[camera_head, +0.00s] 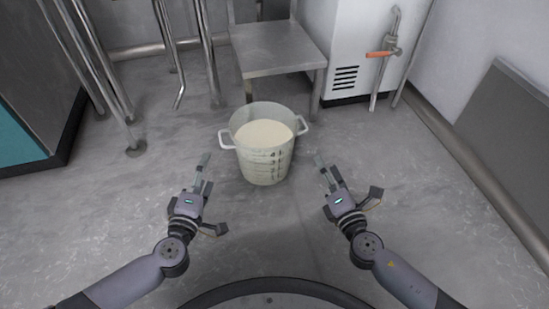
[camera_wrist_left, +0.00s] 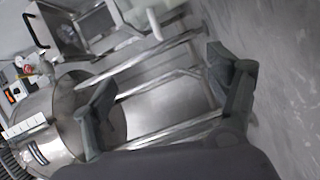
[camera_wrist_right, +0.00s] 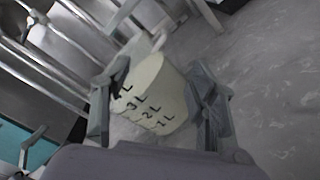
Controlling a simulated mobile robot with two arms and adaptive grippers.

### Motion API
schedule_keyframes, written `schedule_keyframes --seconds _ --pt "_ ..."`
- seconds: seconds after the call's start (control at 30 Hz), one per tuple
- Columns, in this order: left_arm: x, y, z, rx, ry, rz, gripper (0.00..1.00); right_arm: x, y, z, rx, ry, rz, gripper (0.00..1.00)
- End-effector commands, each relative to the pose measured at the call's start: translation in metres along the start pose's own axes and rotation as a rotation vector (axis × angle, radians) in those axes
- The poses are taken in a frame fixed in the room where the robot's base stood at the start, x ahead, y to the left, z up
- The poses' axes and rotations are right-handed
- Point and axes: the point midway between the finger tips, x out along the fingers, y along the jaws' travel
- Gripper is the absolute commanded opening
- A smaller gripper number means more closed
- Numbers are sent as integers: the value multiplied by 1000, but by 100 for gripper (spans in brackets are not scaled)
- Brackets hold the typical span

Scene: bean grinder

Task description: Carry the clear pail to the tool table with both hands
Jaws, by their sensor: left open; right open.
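The clear pail (camera_head: 264,163) stands upright on the floor, filled with a cream-coloured content, with a white handle on each side. My left gripper (camera_head: 203,174) is open and empty, to the left of the pail and nearer to me, apart from it. My right gripper (camera_head: 328,174) is open and empty, to the right of the pail and apart from it. In the right wrist view the pail (camera_wrist_right: 152,100) shows its litre marks between the open fingers. In the left wrist view the pail's edge and white handle (camera_wrist_left: 154,24) show at the top.
A low steel step or small table (camera_head: 277,49) stands right behind the pail. A white cabinet (camera_head: 345,45) with an orange-handled tap (camera_head: 382,53) is at the back right. Metal legs (camera_head: 209,60) stand at the back left. The floor (camera_head: 100,220) around my arms is clear.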

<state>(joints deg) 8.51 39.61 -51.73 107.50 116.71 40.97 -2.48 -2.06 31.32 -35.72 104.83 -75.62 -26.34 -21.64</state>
Motion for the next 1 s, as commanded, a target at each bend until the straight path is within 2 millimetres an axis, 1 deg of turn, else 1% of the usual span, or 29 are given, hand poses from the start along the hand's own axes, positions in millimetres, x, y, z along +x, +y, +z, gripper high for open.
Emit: schedule_keyframes --seconds 0.03,0.2,0.4,0.57,0.67,1.0 --pt "0 -6 2 -9 -1 -1 80 0 -2 -3 -11 -2 13 54" --pt "-1 -5 2 -21 0 -8 80 0 4 -2 -22 -4 25 54" --pt "-1 -4 2 -20 0 -7 80 0 4 -2 -20 -4 23 54" --pt "8 -4 2 -20 0 -5 80 9 3 -2 -20 -5 23 54" --pt "22 -4 2 -20 1 -4 80 22 4 -1 -20 -6 23 54" --pt "89 -4 2 -20 1 -5 80 90 6 -1 -20 -6 23 54"
